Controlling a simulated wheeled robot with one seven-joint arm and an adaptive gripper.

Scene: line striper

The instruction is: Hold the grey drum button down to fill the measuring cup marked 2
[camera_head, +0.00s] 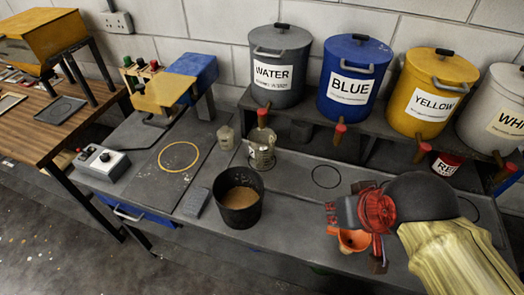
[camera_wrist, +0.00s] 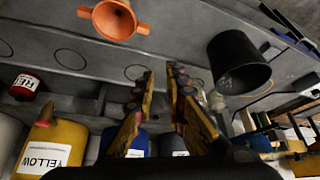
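The grey drum (camera_head: 279,65) labelled WATER stands on the back shelf. Its red button (camera_head: 262,114) sits at the front, on the tap below the drum. A clear measuring cup (camera_head: 262,155) stands upright under that tap; its marking is too small to read. A smaller pale cup (camera_head: 226,138) stands to its left. My gripper (camera_head: 336,215) is over the right part of the bench, well apart from the button and the cup. In the wrist view my gripper's two fingers (camera_wrist: 162,74) are parted by a narrow gap with nothing between them.
A dark bucket (camera_head: 226,206) of brown material stands in front of the cup. An orange funnel (camera_head: 353,241) is below my gripper. Blue (camera_head: 338,103), yellow (camera_head: 408,121) and white drums (camera_head: 487,112) line the shelf, with a red can (camera_head: 446,164) beneath. Bench around the drawn circle (camera_head: 326,177) is clear.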

